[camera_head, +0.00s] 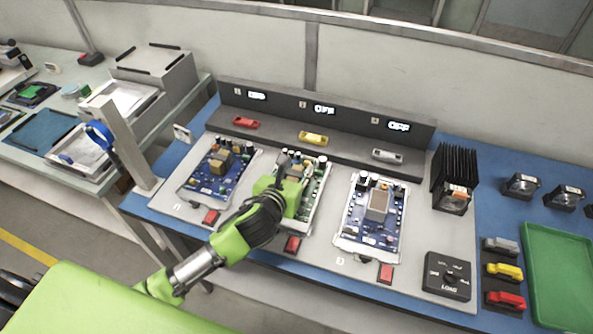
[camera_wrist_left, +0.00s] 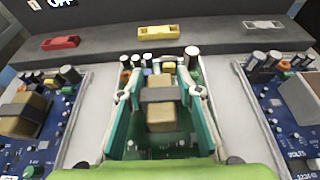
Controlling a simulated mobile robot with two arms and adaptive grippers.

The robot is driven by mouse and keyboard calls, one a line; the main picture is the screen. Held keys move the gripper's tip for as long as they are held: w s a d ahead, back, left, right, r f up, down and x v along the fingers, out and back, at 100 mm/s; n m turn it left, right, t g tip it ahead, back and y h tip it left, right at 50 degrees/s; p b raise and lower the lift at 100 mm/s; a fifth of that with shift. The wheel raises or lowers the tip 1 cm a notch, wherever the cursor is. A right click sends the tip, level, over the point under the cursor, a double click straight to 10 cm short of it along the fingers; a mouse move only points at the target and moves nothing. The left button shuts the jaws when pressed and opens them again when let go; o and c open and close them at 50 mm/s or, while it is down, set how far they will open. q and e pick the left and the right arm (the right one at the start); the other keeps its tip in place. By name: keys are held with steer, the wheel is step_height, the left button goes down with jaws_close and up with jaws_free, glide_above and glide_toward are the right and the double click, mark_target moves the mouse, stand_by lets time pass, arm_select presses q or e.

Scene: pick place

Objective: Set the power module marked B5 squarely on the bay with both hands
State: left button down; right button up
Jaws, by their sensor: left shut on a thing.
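Three circuit-board modules lie in a row on the grey bench panel: a left blue one (camera_head: 218,172), a middle green one (camera_head: 318,183) and a right blue one (camera_head: 385,228). I cannot read a B5 mark on any of them. My left gripper (camera_head: 292,178) is over the middle module and shut on it. In the left wrist view its fingers stand on both sides of the gold block (camera_wrist_left: 160,118) of the middle module. The arm hides part of this module, and I cannot tell whether it is fully seated. My right gripper is not in view.
A dark console (camera_head: 345,140) with displays reading OFF and red, yellow and grey handles stands behind the modules. A black heat sink (camera_head: 453,170), a load knob box (camera_head: 447,275) and a green tray (camera_head: 560,270) are on the right. Red switches (camera_head: 386,272) line the front.

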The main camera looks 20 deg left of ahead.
arm_select(q)
steer(key=shift+w, duration=0.1)
steer(key=shift+f, duration=0.1)
steer(key=c, duration=1.5)
jaws_free()
steer(key=shift+f, duration=0.2)
steer(key=shift+o, duration=0.2)
steer(key=shift+r, duration=0.1)
steer(key=v, duration=1.2)
